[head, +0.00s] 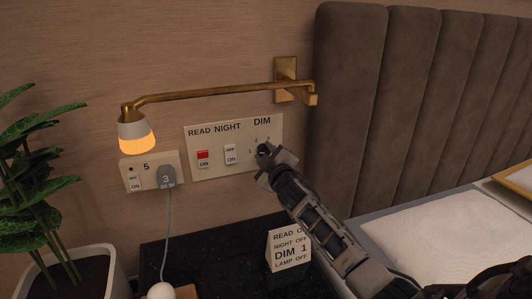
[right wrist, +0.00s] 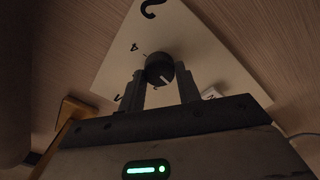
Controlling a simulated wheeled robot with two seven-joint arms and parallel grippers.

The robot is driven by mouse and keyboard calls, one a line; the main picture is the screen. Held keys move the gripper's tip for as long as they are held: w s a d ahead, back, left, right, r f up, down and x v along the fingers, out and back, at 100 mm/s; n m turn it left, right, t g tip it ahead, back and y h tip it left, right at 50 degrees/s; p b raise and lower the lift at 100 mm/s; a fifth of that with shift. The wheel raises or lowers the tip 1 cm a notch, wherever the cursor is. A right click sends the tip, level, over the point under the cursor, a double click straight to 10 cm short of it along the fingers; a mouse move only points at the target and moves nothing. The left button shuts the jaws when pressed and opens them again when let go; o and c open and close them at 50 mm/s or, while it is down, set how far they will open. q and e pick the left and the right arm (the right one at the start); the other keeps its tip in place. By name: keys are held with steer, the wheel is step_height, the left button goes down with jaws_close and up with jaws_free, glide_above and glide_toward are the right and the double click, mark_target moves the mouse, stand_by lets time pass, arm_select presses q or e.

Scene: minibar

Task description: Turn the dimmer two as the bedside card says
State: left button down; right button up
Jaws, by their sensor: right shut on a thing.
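The dimmer knob (right wrist: 158,67) is dark and round with a pale pointer line, which points to the lower right in the right wrist view. My right gripper (right wrist: 161,82) is shut on the knob, one finger on each side. In the head view my right gripper (head: 266,156) covers most of the knob under the DIM label on the wall panel (head: 215,169); digits 1 and 2 show beside it. The bedside card (head: 289,251) reads DIM 1, NIGHT OFF and LAMP OFF; its READ line is partly hidden by my arm. My left gripper is not in view.
READ (head: 203,159) and NIGHT (head: 231,154) switches sit left of the knob. A brass wall lamp (head: 136,134) glows orange above a socket plate (head: 150,172) with a plug and cord. A plant (head: 38,150) stands left; the padded headboard (head: 400,100) and bed are right.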

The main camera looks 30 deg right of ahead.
steer(key=shift+a+f+n, duration=0.1)
steer(key=shift+f+n, duration=0.05)
steer(key=shift+n, duration=0.75)
steer(key=o, duration=0.9)
steer(key=shift+o, duration=0.2)
steer(key=shift+s, duration=0.1)
